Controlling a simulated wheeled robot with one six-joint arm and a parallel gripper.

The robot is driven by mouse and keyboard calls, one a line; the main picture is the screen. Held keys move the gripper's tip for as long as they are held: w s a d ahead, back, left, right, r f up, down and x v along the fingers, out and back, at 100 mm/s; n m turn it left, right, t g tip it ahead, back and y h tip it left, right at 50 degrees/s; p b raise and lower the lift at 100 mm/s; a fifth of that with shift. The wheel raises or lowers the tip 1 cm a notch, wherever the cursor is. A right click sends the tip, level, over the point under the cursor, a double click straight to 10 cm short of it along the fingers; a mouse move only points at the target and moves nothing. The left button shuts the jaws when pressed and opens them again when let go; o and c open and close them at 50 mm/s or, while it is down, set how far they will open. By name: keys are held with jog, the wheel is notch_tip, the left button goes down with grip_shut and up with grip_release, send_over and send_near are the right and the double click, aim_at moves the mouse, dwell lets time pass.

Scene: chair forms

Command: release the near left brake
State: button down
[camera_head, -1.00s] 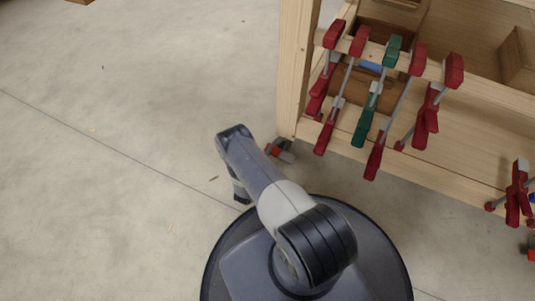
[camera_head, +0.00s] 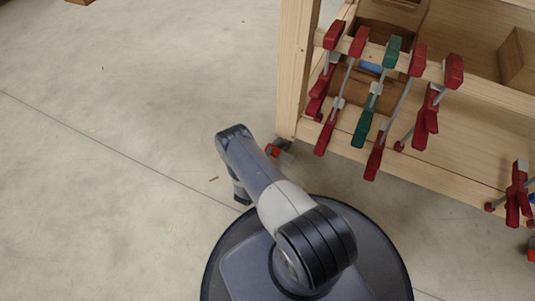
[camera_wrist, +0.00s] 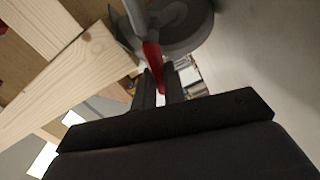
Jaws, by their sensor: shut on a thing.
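The near left caster shows in the wrist view as a grey wheel (camera_wrist: 187,27) under the wooden frame. Its red brake lever (camera_wrist: 153,55) points down from the wheel's housing toward me. My gripper (camera_wrist: 160,82) is shut on the end of the red lever, with one dark finger on each side. In the head view the brake lever (camera_head: 272,151) is a small red spot at the foot of the near left post. My gripper is hidden under my arm there.
The wooden cart's corner post (camera_head: 296,75) rises beside the caster. Several red clamps and one green clamp (camera_head: 366,125) hang from the cart's near rail. Another caster's red part (camera_head: 531,250) is at the right edge. Concrete floor (camera_head: 110,180) is clear to the left.

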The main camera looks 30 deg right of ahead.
jog(key=c, duration=1.5)
grip_release()
jog(key=p+v, duration=0.1)
jog(key=v, duration=0.9)
jog(key=shift+s+a, duration=0.3)
jog(key=shift+w+d, duration=0.1)
jog(key=b+x, duration=0.1)
jog(key=x, duration=0.9)
jog(key=shift+w+d, duration=0.25)
jog(key=shift+d, duration=0.05)
jog(key=shift+a+f, duration=0.1)
